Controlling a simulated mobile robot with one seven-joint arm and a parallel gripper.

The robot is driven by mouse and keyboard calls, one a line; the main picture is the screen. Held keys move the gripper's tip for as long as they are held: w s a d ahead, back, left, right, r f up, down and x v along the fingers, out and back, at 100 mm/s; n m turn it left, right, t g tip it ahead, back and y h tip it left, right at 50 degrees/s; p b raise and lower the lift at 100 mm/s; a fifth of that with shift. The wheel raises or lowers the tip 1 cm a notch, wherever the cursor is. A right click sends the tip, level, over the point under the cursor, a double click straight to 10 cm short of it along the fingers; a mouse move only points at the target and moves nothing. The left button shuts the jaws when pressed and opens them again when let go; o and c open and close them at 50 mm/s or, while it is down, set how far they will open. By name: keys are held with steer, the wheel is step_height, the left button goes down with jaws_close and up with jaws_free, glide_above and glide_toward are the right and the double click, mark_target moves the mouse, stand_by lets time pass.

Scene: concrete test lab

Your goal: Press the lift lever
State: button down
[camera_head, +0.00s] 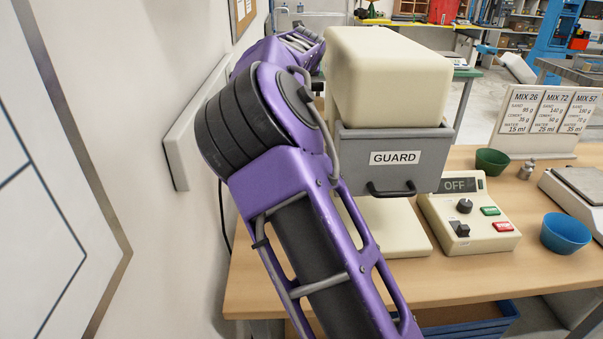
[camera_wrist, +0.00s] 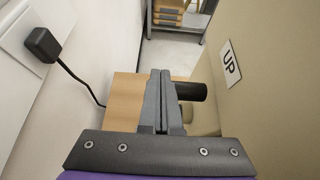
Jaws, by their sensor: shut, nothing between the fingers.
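In the head view the machine is a cream block (camera_head: 388,75) above a grey drawer marked "GUARD" (camera_head: 388,177). My purple arm reaches along its left side; the gripper and lever are hidden there.
A white wall stands close on the left, with a black plug and cable (camera_wrist: 42,45). A control box reading "OFF" (camera_head: 468,216) stands right of the machine on the wooden bench (camera_head: 355,295). Green (camera_head: 492,162) and blue (camera_head: 566,233) bowls stand further right.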

steer(key=shift+s+a+f+g, duration=0.1)
steer(key=shift+s+f+g, duration=0.1)
steer(key=shift+f, duration=0.4)
steer(key=shift+s+f+g, duration=0.1)
steer(key=shift+s+f, duration=0.1)
steer(key=shift+f, duration=0.4)
steer(key=r+v, duration=0.1)
steer(key=v, duration=1.7)
steer(key=shift+w+r+p, duration=0.15)
steer(key=shift+w+p, duration=0.15)
steer(key=shift+w, duration=0.1)
